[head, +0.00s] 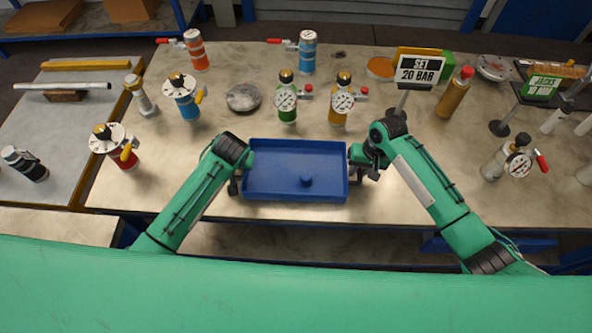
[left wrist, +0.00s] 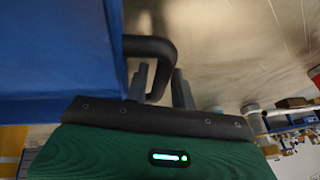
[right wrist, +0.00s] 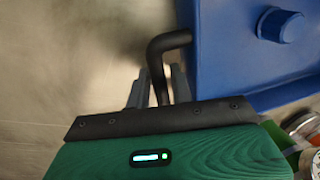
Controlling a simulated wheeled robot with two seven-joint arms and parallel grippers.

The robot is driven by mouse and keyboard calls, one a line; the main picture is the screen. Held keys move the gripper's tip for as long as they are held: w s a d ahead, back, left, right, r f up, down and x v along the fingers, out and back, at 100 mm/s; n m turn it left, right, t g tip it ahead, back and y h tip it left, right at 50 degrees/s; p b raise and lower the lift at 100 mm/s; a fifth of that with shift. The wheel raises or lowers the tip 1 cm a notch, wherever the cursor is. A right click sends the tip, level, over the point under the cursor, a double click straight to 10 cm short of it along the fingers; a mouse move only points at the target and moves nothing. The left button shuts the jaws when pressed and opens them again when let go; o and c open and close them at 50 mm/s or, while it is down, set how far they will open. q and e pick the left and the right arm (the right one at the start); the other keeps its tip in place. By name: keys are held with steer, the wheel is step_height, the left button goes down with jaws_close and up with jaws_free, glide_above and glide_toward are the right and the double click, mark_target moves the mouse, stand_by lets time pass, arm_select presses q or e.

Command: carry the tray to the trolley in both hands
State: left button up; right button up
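The blue tray (head: 270,190) lies level at the front middle of the workbench, with a small blue round piece (head: 306,180) inside. I cannot tell whether the tray touches the bench. My left gripper (head: 236,182) is at its left end; in the left wrist view its fingers (left wrist: 160,82) are shut around the dark handle (left wrist: 158,47). My right gripper (head: 362,168) is at its right end; in the right wrist view its fingers (right wrist: 159,80) are shut around the other handle (right wrist: 172,40). I cannot make out a trolley for certain.
Behind the tray stand a green gauge vessel (head: 287,112) and a yellow one (head: 340,112). A "SET 20 BAR" sign (head: 418,70) stands right of them. A red vessel (head: 122,155) stands left, a grey gauge vessel (head: 500,163) right. A separate grey-topped surface (head: 50,120) adjoins at left.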

arm_select(q)
jaws_close()
arm_select(e)
jaws_close()
arm_select(q)
steer(key=shift+r, duration=0.1)
arm_select(e)
steer(key=shift+r, duration=0.1)
